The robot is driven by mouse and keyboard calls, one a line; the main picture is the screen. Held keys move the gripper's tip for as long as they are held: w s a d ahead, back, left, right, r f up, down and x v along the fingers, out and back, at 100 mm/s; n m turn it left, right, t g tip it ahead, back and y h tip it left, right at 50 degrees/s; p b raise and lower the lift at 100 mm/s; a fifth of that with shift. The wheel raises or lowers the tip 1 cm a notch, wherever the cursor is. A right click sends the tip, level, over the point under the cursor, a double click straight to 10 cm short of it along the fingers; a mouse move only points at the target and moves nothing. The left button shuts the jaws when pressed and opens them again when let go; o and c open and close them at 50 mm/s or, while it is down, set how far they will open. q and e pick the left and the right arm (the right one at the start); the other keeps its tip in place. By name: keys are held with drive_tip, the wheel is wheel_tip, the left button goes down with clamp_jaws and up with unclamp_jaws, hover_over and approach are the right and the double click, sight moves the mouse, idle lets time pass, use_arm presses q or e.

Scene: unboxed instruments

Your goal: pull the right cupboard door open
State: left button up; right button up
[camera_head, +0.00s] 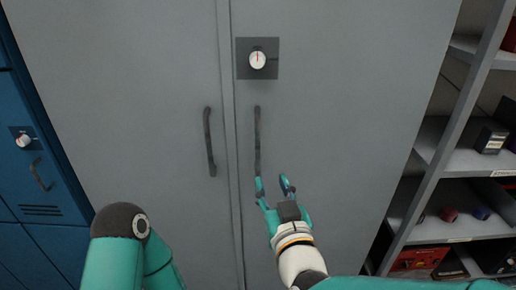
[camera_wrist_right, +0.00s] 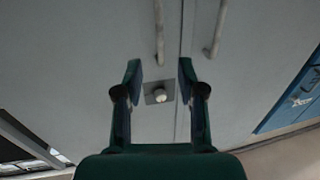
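The grey cupboard has a right door (camera_head: 340,110) and a left door (camera_head: 120,90), both shut. The right door's dark vertical handle (camera_head: 257,140) is below a round dial lock (camera_head: 258,60). My right gripper (camera_head: 272,183) is open in front of the right door, at the handle's lower end. In the right wrist view, the open fingers (camera_wrist_right: 160,66) stand either side of the line of this handle (camera_wrist_right: 159,32). I cannot tell whether they touch it. The left door's handle (camera_head: 209,142) is beside it. My left gripper is out of view; only my left arm shows.
A blue locker (camera_head: 40,150) stands to the left. An open shelf unit (camera_head: 430,190) with boxes and small items stands close to the right of the cupboard. The front of the right door looks clear apart from my right arm.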

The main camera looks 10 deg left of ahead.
sight(258, 148)
drive_tip(key=p+x, duration=0.3)
drive_tip(key=x, duration=1.2)
drive_tip(key=shift+w+a+f+p, duration=0.1)
drive_tip(key=shift+w+f+p, duration=0.1)
drive_tip(key=shift+p, duration=0.1)
clamp_jaws()
